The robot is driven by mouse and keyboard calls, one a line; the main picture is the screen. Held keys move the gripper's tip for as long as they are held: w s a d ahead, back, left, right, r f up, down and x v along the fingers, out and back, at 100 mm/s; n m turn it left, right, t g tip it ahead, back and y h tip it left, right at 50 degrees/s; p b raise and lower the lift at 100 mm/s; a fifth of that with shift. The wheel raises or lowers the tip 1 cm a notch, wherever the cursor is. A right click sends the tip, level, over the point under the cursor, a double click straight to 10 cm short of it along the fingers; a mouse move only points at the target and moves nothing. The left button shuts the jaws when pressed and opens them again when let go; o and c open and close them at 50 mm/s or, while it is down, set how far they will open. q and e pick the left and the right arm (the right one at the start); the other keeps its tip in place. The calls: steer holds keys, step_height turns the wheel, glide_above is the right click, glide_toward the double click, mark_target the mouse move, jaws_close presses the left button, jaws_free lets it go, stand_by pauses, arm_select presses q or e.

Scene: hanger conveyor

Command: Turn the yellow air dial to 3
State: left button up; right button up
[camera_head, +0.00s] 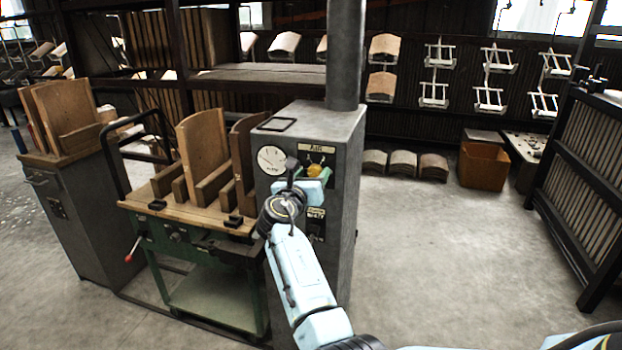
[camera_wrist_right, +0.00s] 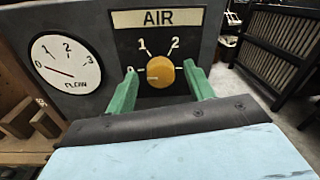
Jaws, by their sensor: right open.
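The yellow air dial (camera_wrist_right: 160,72) is on a dark panel under an AIR label (camera_wrist_right: 158,18). Its pale mark points left, toward the 0. The 1 and 2 show above it; the 3 cannot be seen, with the right-hand finger in that area. My right gripper (camera_wrist_right: 160,80) is open, its green fingers on either side of the dial; contact cannot be told. In the head view the dial (camera_head: 314,169) shows just above my right gripper (camera_head: 312,178). A round FLOW gauge (camera_wrist_right: 68,65) is left of the dial, its needle near 0. My left gripper is not in view.
The dial is on a grey cabinet (camera_head: 343,190) with a pipe on top. A green bench (camera_head: 200,235) with wooden blocks adjoins it on the left. A dark slatted rack (camera_head: 590,165) stands at the right.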

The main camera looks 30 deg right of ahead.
steer(key=c, duration=1)
steer(key=shift+o, duration=0.2)
